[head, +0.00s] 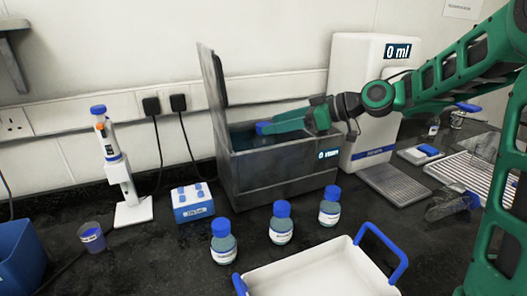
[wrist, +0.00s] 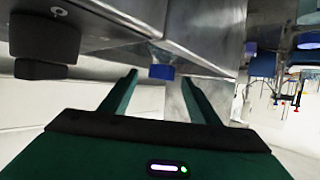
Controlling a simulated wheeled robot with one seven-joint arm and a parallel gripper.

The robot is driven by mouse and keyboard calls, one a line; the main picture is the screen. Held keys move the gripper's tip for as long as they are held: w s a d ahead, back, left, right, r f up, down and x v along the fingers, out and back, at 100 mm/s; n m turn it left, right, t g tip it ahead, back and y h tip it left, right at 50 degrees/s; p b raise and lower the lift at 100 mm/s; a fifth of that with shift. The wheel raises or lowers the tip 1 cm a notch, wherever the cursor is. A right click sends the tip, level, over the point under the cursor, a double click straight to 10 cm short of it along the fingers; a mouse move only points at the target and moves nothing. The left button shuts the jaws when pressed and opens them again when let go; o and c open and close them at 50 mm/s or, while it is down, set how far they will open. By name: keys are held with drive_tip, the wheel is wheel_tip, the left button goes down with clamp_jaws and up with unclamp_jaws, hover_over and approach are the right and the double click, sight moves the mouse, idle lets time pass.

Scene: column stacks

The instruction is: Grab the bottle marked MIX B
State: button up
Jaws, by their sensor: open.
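Three blue-capped bottles stand upright on the dark bench in front of the metal bath: a left one (head: 223,243), a middle one (head: 281,225) and a right one (head: 330,207). Their labels are too small to read, so I cannot tell which is MIX B. My gripper (head: 274,126) is over the open metal bath (head: 285,165), well behind and above these bottles. In the wrist view my gripper (wrist: 161,90) is open with nothing between its fingers.
The bath's raised lid (head: 213,85) stands at its left. A white tray (head: 320,270) with blue handles lies in front of the bottles. A blue-and-white rack (head: 192,204), a pipette on a stand (head: 122,180) and a small cup (head: 92,238) are at left.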

sight(264, 124)
drive_tip(key=x, duration=0.5)
drive_tip(key=shift+s+f, duration=0.1)
drive_tip(key=shift+d, duration=0.1)
clamp_jaws()
